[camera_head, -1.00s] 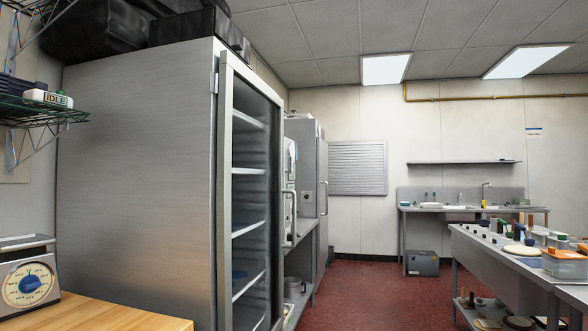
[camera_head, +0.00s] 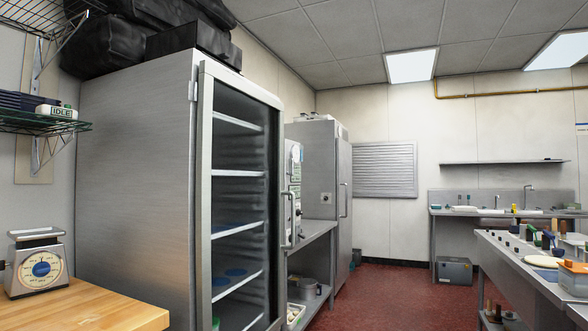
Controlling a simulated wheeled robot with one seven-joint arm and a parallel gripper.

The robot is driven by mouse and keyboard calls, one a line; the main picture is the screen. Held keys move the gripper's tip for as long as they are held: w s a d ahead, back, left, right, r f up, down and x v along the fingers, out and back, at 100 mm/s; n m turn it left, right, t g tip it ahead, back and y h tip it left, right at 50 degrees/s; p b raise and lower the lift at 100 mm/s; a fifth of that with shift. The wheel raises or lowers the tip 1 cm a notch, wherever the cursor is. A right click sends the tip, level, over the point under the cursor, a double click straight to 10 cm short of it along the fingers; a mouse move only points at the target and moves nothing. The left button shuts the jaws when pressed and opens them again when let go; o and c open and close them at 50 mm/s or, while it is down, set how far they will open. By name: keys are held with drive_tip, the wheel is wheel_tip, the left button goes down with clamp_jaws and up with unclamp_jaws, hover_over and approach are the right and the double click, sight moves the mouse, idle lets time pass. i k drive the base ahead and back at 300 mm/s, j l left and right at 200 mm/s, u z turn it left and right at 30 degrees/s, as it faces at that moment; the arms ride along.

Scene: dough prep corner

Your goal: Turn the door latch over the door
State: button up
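No door latch can be made out for certain in the head view. A tall steel cabinet with a glass door (camera_head: 204,190) stands at centre left, its door closed and shelves visible through the glass. A vertical handle (camera_head: 288,222) shows just right of that door. Further back, a steel cabinet (camera_head: 320,165) has a long vertical handle (camera_head: 344,200) and a small dark fitting (camera_head: 326,199) on its side. My gripper is not in view.
A wooden counter (camera_head: 90,305) with a dial scale (camera_head: 38,265) is at the lower left. A steel table (camera_head: 510,260) with many small items is at the right. A grey box (camera_head: 454,270) sits under the sink counter (camera_head: 470,211). Red floor (camera_head: 385,300) between is clear.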

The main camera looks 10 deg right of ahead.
sight(290, 172)
drive_tip(key=i+l+u, duration=0.1)
drive_tip(key=u, duration=0.4)
drive_tip(key=i+l+u, duration=0.1)
drive_tip(key=u, duration=0.35)
drive_tip(key=i+l+u, duration=0.25)
drive_tip(key=l, duration=0.2)
drive_tip(key=i+l+u, duration=0.2)
drive_tip(key=l, duration=0.25)
drive_tip(key=l+u, duration=0.25)
drive_tip(key=l, duration=0.25)
drive_tip(key=i+l+u, duration=0.2)
drive_tip(key=l, duration=0.3)
drive_tip(key=i+l, duration=0.1)
drive_tip(key=l, duration=1.45)
drive_tip(key=i+l+u, duration=0.15)
drive_tip(key=l, duration=1.45)
drive_tip(key=k+l, duration=0.2)
drive_tip(key=l, duration=0.15)
